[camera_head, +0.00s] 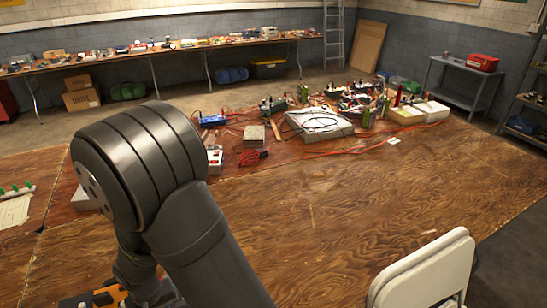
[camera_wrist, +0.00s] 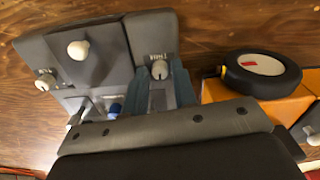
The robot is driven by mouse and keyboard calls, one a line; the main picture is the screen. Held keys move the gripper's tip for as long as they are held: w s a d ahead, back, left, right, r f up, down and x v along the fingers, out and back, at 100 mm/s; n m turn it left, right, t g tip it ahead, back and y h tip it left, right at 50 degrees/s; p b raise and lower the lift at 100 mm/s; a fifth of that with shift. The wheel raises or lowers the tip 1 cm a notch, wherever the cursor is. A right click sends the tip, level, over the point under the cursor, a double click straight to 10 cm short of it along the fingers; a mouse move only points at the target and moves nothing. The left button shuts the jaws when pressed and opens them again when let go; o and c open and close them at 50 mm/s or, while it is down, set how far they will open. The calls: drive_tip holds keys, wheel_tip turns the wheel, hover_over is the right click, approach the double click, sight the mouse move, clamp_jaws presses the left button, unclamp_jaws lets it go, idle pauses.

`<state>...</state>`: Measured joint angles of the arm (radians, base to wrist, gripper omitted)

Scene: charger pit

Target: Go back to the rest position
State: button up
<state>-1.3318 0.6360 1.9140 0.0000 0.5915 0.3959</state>
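My gripper (camera_wrist: 160,82) shows in the wrist view as two blue-grey fingers set apart, with a gap between them. A grey device with pale knobs (camera_wrist: 78,50) lies beyond and beside the fingers. In the head view my dark arm fills the left foreground and hides my gripper. No mark for a rest position shows.
Orange also shows low in the head view (camera_head: 112,292). Tools and cables crowd the wooden table's (camera_head: 330,215) far side. A white folding chair (camera_head: 425,272) stands front right. The table's middle is clear.

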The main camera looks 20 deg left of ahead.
drive_tip(key=shift+m, duration=1.2)
drive_tip(key=shift+r, duration=1.2)
drive_tip(key=shift+f+n, duration=0.3)
drive_tip(key=shift+f, duration=1)
drive_tip(key=n, duration=0.3)
drive_tip(key=shift+r+n, duration=0.1)
drive_tip(key=shift+n, duration=0.3)
drive_tip(key=n, duration=0.4)
